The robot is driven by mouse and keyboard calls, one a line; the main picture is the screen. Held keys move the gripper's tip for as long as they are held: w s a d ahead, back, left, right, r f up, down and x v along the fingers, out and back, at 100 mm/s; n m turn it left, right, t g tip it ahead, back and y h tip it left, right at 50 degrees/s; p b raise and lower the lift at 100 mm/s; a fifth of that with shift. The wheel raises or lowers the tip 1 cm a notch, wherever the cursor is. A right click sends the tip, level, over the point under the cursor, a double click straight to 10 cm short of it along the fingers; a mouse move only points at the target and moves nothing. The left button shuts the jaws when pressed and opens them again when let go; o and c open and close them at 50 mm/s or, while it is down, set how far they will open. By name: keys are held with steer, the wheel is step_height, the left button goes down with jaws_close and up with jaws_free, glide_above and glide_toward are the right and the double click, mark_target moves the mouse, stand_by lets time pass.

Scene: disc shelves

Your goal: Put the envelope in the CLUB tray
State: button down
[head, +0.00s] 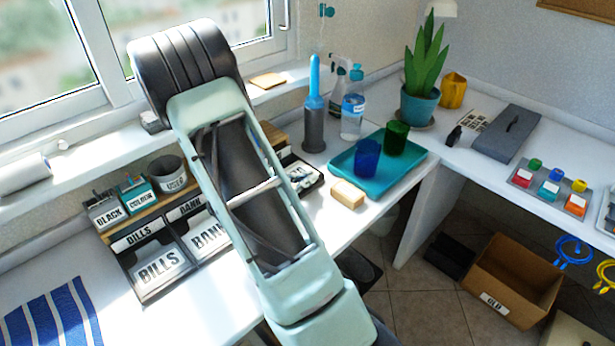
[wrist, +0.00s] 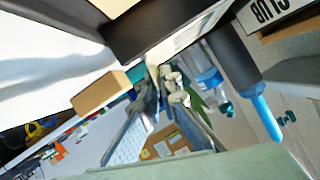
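The CLUB label (wrist: 268,12) shows upside down at the top right of the wrist view, with a dark holder beside it.
A blue brush in a dark holder (head: 313,130), a bottle (head: 352,118) and a teal tray (head: 350,180) with two cups stand right of my arm. A tan block (head: 347,194) lies in front of the tray. A striped cloth (head: 55,318) lies front left.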

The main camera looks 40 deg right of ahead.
steer(key=shift+f, duration=0.5)
steer(key=shift+f+b, duration=0.45)
